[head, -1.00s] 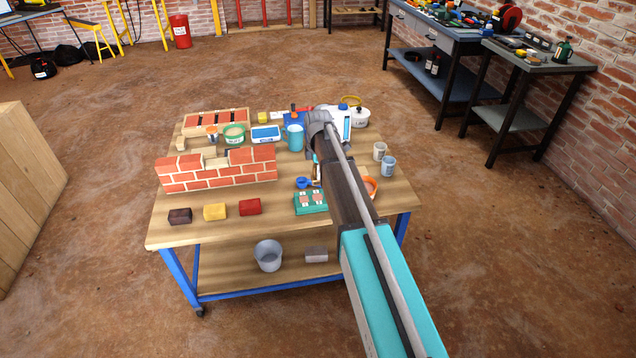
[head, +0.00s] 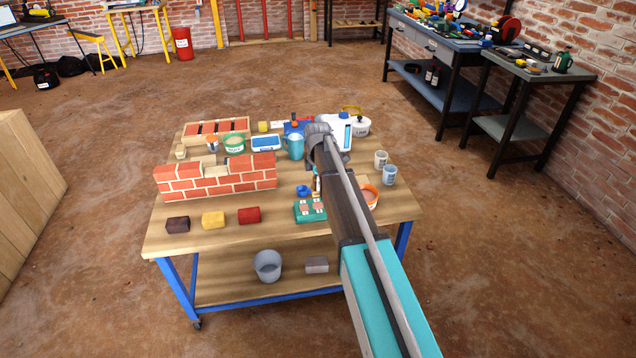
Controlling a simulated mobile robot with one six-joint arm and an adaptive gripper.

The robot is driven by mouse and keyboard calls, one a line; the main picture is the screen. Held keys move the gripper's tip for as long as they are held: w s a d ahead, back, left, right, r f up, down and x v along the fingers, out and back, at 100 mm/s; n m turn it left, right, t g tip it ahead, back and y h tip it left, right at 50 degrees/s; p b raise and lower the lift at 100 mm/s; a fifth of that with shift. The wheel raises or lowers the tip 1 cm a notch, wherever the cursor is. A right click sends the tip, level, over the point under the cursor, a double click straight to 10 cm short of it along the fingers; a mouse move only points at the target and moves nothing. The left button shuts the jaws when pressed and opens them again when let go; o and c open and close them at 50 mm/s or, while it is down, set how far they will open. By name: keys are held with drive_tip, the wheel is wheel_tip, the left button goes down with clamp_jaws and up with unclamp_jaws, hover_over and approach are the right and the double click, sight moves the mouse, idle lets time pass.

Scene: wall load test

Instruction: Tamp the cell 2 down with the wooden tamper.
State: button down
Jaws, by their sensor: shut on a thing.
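A teal mould block (head: 311,212) with small pinkish cells on top lies at the front right of the worktable; I cannot read which cell is cell 2. My gripper (head: 315,176) points down just behind the block, largely hidden by my arm. It is shut on a thin upright light-brown piece, seemingly the wooden tamper (head: 317,187). The tamper's lower end is close to the block's back edge; I cannot tell whether it touches anything.
A brick wall piece (head: 216,177) stands at the left of the worktable (head: 270,238). Three blocks lie in front of it. A blue scoop (head: 303,190), an orange bowl (head: 370,194) and two cups (head: 389,175) are near my arm. Tubs and a blue jug (head: 295,146) stand behind.

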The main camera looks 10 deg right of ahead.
sight(318, 193)
drive_tip(key=shift+f+b, duration=2.45)
drive_tip(key=shift+f, duration=0.2)
drive_tip(key=shift+f+b, duration=0.55)
idle(1.0)
drive_tip(key=shift+r, duration=0.1)
drive_tip(key=shift+r+p, duration=3.45)
drive_tip(key=shift+p, duration=0.1)
